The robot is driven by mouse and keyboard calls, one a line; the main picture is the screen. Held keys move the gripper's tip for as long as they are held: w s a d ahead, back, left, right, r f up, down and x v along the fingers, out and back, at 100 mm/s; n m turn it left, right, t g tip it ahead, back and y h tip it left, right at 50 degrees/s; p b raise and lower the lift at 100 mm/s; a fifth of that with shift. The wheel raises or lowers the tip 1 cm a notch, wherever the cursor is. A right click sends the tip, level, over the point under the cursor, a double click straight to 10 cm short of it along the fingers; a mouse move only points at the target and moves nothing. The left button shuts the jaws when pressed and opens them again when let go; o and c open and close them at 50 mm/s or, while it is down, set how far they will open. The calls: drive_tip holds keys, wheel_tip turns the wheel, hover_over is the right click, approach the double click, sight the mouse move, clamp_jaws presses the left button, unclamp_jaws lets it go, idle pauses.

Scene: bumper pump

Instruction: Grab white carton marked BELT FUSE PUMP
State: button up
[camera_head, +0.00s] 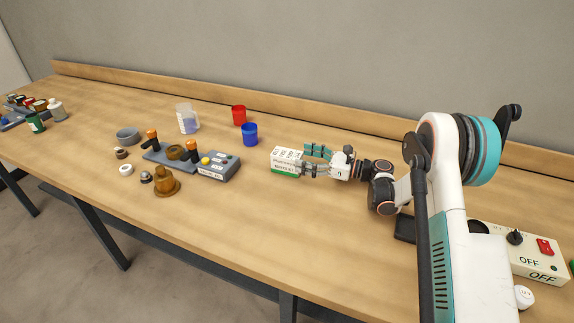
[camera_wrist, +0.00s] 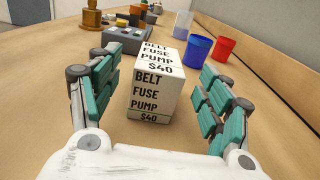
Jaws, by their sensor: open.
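The white carton (camera_wrist: 154,95) stands on the wooden table; in the wrist view its near face and top read BELT FUSE PUMP $40. In the head view the carton (camera_head: 286,162) shows a green band low on its side, and its print is too small to read. My gripper (camera_wrist: 157,88) is open, with teal-padded fingers to the left and right of the carton. Gaps show between the fingers and the carton in the wrist view. In the head view my gripper (camera_head: 316,161) is low over the table at the carton's right end.
A blue cup (camera_head: 250,134) and a red cup (camera_head: 239,115) stand behind the carton. A grey device with buttons (camera_head: 218,166) lies to its left, beside a brown bell-shaped part (camera_head: 167,182). A control box marked OFF (camera_head: 525,255) is at the right. The table in front of the carton is clear.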

sight(287, 153)
drive_tip(key=shift+b+x, duration=0.8)
drive_tip(key=shift+x, duration=2.65)
drive_tip(key=shift+d, duration=0.1)
drive_tip(key=shift+c, duration=0.3)
drive_tip(key=c, duration=1.3)
